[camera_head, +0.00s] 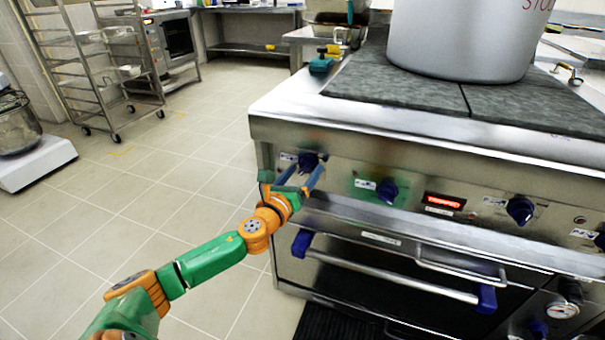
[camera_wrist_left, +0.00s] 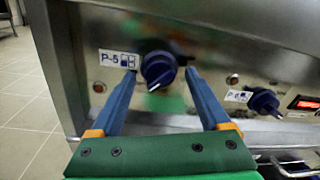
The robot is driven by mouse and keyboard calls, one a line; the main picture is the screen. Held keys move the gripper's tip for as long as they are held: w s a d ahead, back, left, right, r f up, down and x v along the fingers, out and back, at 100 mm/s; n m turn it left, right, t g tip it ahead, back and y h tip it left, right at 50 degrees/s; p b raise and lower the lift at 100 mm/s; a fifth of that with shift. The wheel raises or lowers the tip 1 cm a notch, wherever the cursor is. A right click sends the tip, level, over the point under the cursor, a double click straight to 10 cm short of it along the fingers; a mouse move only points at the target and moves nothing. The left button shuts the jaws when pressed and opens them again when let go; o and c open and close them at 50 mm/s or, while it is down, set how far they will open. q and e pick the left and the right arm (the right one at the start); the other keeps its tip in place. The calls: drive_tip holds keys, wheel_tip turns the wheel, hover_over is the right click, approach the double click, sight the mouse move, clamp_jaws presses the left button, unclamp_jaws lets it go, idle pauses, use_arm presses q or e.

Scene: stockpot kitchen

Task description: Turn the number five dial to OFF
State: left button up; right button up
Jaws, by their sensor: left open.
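The number five dial (camera_head: 308,162) is a dark blue knob at the left end of the steel stove's front panel. In the left wrist view the dial (camera_wrist_left: 158,69) sits beside a white P-5 label (camera_wrist_left: 118,59). My left gripper (camera_head: 305,178) is open, with its two blue fingers pointing at the panel. In the left wrist view the fingertips (camera_wrist_left: 161,72) lie on either side of the dial. I cannot tell whether they touch it. The dial's exact setting is too small to read. My right gripper is not in view.
The P-6 dial (camera_wrist_left: 263,101) is to the right, and another blue knob (camera_head: 520,209) is past the red display (camera_head: 444,201). An oven handle (camera_head: 390,277) runs below the panel. A large stockpot (camera_head: 465,40) stands on the stove. Tiled floor (camera_head: 120,200) is clear to the left.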

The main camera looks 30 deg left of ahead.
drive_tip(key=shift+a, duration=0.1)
use_arm(q)
clamp_jaws()
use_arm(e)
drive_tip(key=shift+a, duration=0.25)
